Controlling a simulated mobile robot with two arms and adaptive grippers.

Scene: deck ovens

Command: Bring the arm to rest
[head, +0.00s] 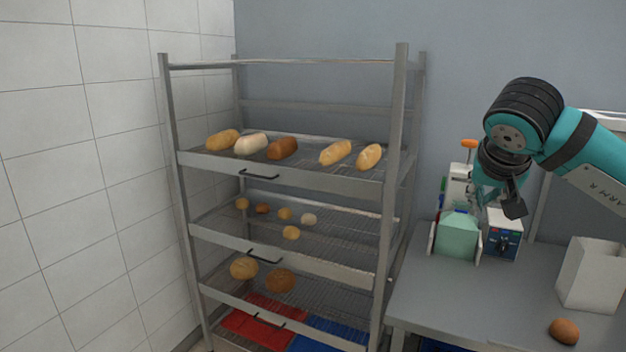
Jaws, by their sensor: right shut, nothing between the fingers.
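My right arm comes in from the right in the head view, teal with black joints. My right gripper (497,205) points down in front of the equipment at the back of the grey table (426,295). It is shut and nothing shows between its fingers. Part of it overlaps the items behind, so its exact distance from them is hard to tell. My left gripper is not in the picture.
A metal rack (381,220) with several breads and rolls on its shelves stands left of the table. A green container (457,238) and a box with a blue panel (504,243) stand below the gripper. A white bag (593,277) and a brown roll (564,331) are at the right.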

